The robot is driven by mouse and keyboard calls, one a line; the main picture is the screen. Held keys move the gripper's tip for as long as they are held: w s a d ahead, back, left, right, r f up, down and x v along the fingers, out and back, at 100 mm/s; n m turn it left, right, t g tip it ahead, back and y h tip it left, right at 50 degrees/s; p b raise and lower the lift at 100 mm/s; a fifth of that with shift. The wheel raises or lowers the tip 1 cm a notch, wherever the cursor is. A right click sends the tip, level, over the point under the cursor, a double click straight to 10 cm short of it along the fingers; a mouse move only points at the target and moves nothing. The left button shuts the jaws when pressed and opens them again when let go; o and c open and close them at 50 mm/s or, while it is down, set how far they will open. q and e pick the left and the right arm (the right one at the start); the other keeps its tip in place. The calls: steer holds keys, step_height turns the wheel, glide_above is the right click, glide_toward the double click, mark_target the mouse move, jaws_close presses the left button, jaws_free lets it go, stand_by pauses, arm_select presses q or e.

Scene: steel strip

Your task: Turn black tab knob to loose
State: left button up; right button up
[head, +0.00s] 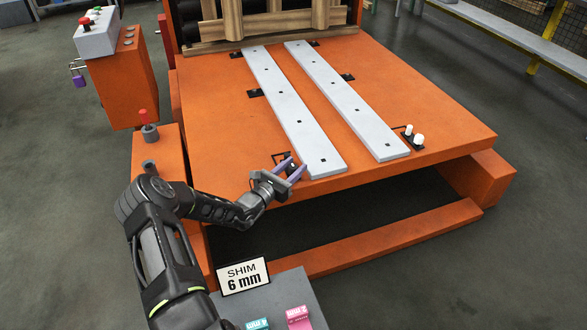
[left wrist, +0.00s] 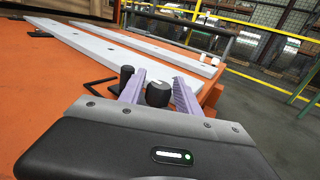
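My left gripper (head: 296,164) is at the front left of the orange bed, by the near end of the left steel strip (head: 290,108). Its two purple fingers are apart. In the left wrist view, a black knob (left wrist: 158,94) with a pale mark on top stands between the fingers, with gaps visible on both sides. A second, taller black knob (left wrist: 126,76) stands just left of the left finger. In the head view the knobs are mostly hidden by the fingers. My right gripper is not in view.
A second steel strip (head: 345,97) lies to the right, with two white-topped knobs (head: 413,136) by its near end. A "SHIM 6 mm" sign (head: 243,276) stands on a grey surface with teal and pink blocks. An orange control box (head: 124,83) stands at left.

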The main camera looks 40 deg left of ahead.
arm_select(q)
steer(key=shift+c, duration=0.3)
jaws_close()
steer(key=shift+r, duration=0.1)
